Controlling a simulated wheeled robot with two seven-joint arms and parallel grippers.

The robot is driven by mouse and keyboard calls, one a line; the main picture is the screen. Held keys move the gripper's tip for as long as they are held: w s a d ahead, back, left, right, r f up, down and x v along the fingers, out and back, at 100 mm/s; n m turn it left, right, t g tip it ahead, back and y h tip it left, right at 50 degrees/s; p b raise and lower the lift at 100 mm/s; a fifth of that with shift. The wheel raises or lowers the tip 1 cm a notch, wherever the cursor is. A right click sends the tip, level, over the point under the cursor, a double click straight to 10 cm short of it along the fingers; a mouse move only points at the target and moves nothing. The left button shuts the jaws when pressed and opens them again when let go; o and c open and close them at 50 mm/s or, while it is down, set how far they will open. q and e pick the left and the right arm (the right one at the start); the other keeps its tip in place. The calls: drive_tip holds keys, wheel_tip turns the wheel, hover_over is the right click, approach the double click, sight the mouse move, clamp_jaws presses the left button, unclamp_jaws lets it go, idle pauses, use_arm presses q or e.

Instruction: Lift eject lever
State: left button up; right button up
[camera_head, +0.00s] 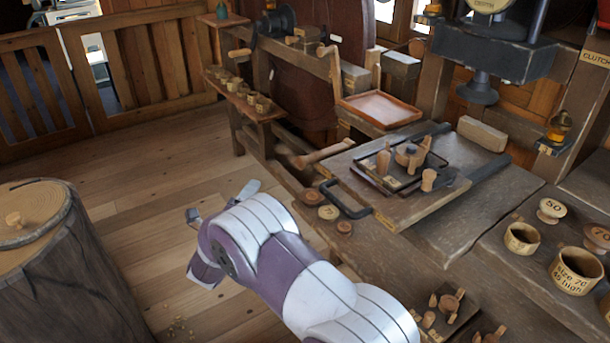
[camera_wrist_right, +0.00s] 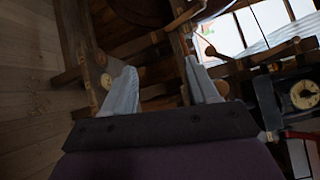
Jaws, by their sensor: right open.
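A wooden lever handle (camera_head: 322,153) sticks out from the front side of the workbench, left of the tray board; it may be the eject lever, but no label on it is readable. My right gripper (camera_head: 221,202) is open and empty, over the floor in front of the bench, left of and nearer than this handle, and apart from it. In the right wrist view its two pale fingers (camera_wrist_right: 163,88) stand wide apart with nothing between them. A round wooden knob (camera_wrist_right: 210,50) shows beyond the right finger; I cannot tell which part it is. My left gripper is not in view.
A board with a dark-handled black tray (camera_head: 357,178) holding wooden pieces lies on the bench. A press head (camera_head: 480,92) hangs above the back. Labelled cups (camera_head: 575,271) stand at right. A stump (camera_head: 60,285) stands at left.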

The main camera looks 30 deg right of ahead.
sight(298, 164)
drive_tip(key=s+d+r+m+g+h, duration=0.3)
drive_tip(key=s+r+m+g+h, duration=0.3)
drive_tip(key=m, duration=0.5)
drive_tip(key=shift+t+h, duration=0.4)
drive_tip(key=shift+t, duration=0.2)
drive_tip(key=x, duration=0.4)
drive_tip(key=f+p+x, duration=0.1)
drive_tip(key=x, duration=0.7)
drive_tip(key=shift+w+d+f, duration=0.1)
drive_tip(key=shift+w+d, duration=0.2)
